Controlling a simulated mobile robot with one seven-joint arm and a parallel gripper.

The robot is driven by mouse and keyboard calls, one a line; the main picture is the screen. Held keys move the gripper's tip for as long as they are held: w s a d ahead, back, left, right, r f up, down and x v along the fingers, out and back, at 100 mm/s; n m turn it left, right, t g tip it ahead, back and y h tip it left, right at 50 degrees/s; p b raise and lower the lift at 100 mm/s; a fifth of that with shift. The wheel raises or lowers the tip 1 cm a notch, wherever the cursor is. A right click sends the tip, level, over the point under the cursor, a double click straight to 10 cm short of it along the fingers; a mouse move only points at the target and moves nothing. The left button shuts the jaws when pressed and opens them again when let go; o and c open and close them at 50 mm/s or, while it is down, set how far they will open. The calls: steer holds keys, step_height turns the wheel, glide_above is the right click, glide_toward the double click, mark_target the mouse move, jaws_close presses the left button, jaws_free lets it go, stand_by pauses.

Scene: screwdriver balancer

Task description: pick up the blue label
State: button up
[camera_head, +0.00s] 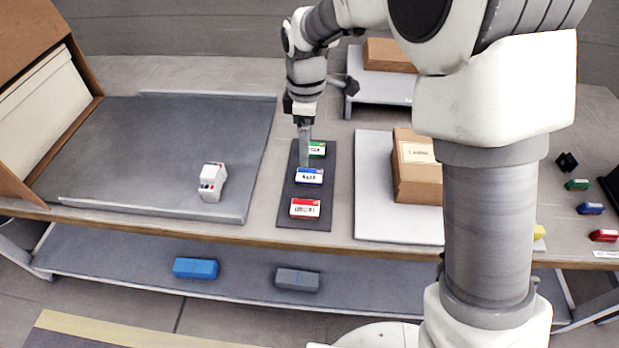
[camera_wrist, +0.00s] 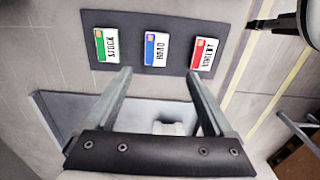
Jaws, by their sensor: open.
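The blue label (camera_head: 309,176) is a small block with a blue edge and a white printed face. It lies in the middle of a dark mat (camera_head: 288,218), between a green label (camera_head: 316,149) and a red label (camera_head: 305,208). My gripper (camera_head: 304,164) points down just behind the blue label in the head view. In the wrist view my gripper (camera_wrist: 159,73) is open and empty. The blue label (camera_wrist: 156,50) shows beyond the gap between its fingertips, apart from both fingers. I cannot tell the exact height above the mat.
A grey tray (camera_head: 150,205) with a white block (camera_head: 212,182) is on the left. A cardboard box (camera_head: 416,180) stands on a white board (camera_head: 380,225) to the right. Small coloured blocks lie at the far right. A raised grey shelf (camera_head: 385,92) stands behind.

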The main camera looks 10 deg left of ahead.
glide_above(310, 175)
steer(key=f, duration=0.5)
steer(key=shift+s+a+b, duration=0.3)
steer(key=shift+s+b, duration=0.1)
steer(key=shift+w+d+f+b, duration=0.15)
steer(key=shift+f+b, duration=0.3)
steer(key=shift+f, duration=0.85)
steer(key=shift+w+d+f+b, duration=0.1)
steer(key=shift+w+f+b, duration=0.25)
steer(key=shift+f, duration=0.9)
steer(key=shift+s, duration=0.1)
jaws_close()
